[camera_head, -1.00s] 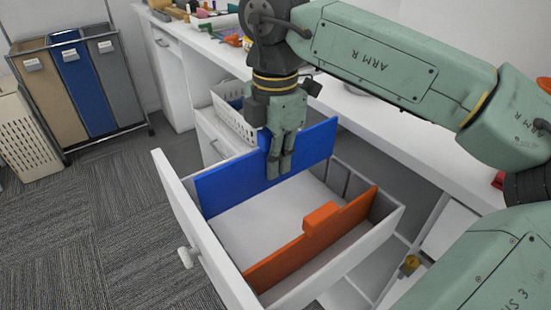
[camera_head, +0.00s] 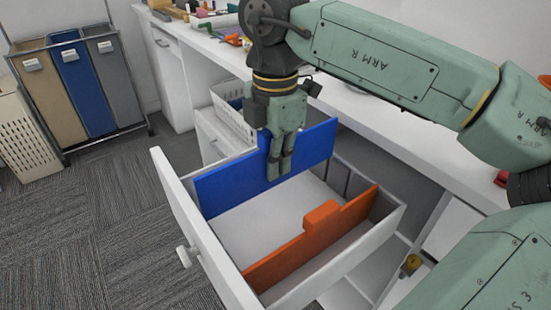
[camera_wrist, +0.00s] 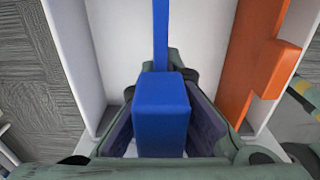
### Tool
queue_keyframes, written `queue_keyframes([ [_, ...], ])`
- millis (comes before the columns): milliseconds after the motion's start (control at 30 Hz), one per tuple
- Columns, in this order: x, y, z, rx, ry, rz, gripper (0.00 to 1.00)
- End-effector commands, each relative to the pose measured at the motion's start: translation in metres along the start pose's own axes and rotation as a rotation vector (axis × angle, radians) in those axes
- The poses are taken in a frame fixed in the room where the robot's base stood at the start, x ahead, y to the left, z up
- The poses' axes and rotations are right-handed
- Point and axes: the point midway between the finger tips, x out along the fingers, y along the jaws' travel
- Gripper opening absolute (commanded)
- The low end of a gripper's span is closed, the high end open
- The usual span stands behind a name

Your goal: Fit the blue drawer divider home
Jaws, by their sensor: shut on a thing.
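The blue drawer divider (camera_head: 228,187) is an upright panel crossing the open white drawer (camera_head: 345,266), near the drawer's far left side. My gripper (camera_head: 281,168) points down and is shut on the divider's raised block-shaped tab. In the wrist view the tab (camera_wrist: 160,110) sits between both finger pads, with the thin panel edge (camera_wrist: 160,35) running away from it. The panel's upper edge stands above the drawer walls near its right end. Whether its ends and lower edge sit in slots cannot be told.
An orange divider (camera_head: 290,258) stands across the drawer on the near right side, apart from the blue one. Bare white drawer floor (camera_head: 262,222) lies between them. A white basket (camera_head: 232,120) and the long counter (camera_head: 400,138) are behind the drawer.

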Motion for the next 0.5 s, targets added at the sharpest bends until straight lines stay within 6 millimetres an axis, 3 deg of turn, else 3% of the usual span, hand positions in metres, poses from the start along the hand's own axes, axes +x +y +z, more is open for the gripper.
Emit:
queue_keyframes([
  [500, 0.014, 0.000, 0.000, 0.000, 0.000, 0.000, 0.00],
])
